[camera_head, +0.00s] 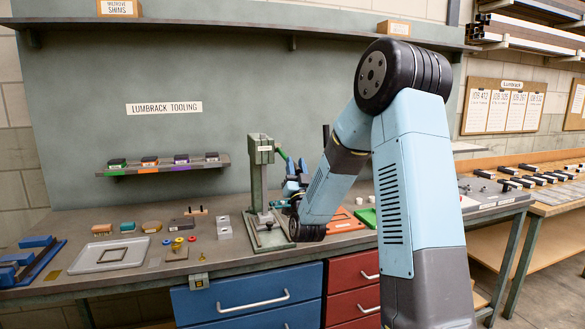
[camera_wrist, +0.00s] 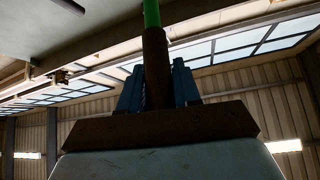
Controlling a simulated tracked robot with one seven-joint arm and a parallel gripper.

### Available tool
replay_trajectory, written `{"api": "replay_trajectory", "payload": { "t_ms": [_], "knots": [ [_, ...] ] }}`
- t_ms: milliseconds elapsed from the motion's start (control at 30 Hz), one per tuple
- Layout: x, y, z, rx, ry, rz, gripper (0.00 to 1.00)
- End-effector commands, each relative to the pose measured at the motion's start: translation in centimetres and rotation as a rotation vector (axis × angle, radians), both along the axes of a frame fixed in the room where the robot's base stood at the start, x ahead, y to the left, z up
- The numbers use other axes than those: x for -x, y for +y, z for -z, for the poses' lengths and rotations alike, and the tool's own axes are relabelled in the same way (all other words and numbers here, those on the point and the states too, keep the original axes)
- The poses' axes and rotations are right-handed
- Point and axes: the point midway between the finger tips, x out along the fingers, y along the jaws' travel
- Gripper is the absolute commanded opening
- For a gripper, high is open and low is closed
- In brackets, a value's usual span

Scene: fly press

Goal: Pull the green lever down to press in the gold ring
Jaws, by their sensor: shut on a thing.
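The grey-green fly press (camera_head: 254,185) stands upright on the bench. Its green lever (camera_head: 281,153) slopes down to the right from the press head. My gripper (camera_head: 295,173) is at the lever's lower end, just right of the press column, partly hidden by my arm. In the wrist view, the blue fingers of my gripper (camera_wrist: 157,80) are shut on the lever's dark brown grip, with the green rod (camera_wrist: 152,12) above it. I cannot make out a gold ring under the press ram.
A grey tray (camera_head: 85,268) is further left. An orange plate (camera_head: 343,222) and a green one (camera_head: 366,217) lie to the right. A shelf (camera_head: 165,170) is on the wall behind.

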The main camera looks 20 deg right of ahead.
Motion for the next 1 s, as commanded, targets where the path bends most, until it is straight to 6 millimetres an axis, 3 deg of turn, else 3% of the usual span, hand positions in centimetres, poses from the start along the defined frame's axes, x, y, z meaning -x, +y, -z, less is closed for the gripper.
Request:
{"api": "replay_trajectory", "payload": {
  "t_ms": [33, 333, 367, 567, 1000],
  "knots": [
    [0.0, -0.7, 0.4, -0.001, 0.007, 0.015, 0.0],
    [0.0, -0.3, 0.5, -0.001, 0.01, 0.008, 0.0],
    [0.0, -0.3, 0.5, -0.001, 0.011, 0.008, 0.33],
    [0.0, 0.0, 0.4, -0.001, 0.007, 0.002, 0.52],
    [0.4, 0.5, 1.2, -0.001, 0.006, -0.005, 0.53]
  ]
}}
